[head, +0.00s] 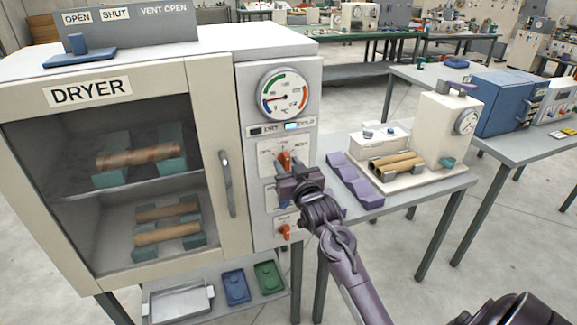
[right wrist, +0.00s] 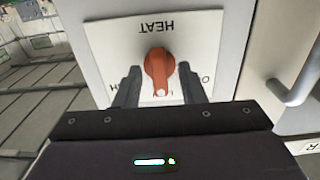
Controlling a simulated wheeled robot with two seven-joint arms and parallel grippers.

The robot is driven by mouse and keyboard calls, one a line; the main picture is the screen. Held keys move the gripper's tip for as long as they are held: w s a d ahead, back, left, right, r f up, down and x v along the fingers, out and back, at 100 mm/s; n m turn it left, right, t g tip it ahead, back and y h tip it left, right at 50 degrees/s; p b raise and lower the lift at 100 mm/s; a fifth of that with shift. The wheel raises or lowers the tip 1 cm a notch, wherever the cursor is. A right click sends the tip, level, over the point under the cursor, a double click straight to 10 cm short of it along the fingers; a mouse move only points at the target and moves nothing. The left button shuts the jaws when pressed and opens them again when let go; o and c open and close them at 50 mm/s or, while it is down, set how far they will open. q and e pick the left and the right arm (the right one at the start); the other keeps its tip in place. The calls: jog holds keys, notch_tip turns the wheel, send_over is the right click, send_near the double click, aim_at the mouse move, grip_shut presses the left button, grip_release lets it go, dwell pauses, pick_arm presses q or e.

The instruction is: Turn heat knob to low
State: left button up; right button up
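The heat knob (head: 284,158) is an orange-red lever knob on the dryer's front panel, partly hidden by my gripper in the head view. In the right wrist view the heat knob (right wrist: 159,70) sits on a white plate whose word HEAT appears upside down. Its white-marked end points toward my gripper's body. My right gripper (head: 288,170) is at the panel; in the wrist view its dark fingers (right wrist: 159,78) stand either side of the knob, with visible gaps. The other plate lettering is mostly hidden. My left gripper is not in view.
A round gauge (head: 285,94) and small display are above the knob. Another orange-red knob (head: 286,231) is below. The dryer door handle (head: 227,184) stands out at left. A side table (head: 452,182) with a purple rack (head: 354,181) is at right.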

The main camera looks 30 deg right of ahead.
jog(key=shift+s+f, duration=0.15)
jog(key=shift+s, duration=0.1)
jog(key=b+v, duration=0.2)
jog(key=v, duration=0.5)
jog(key=shift+s+a, duration=0.1)
jog(key=shift+s, duration=0.05)
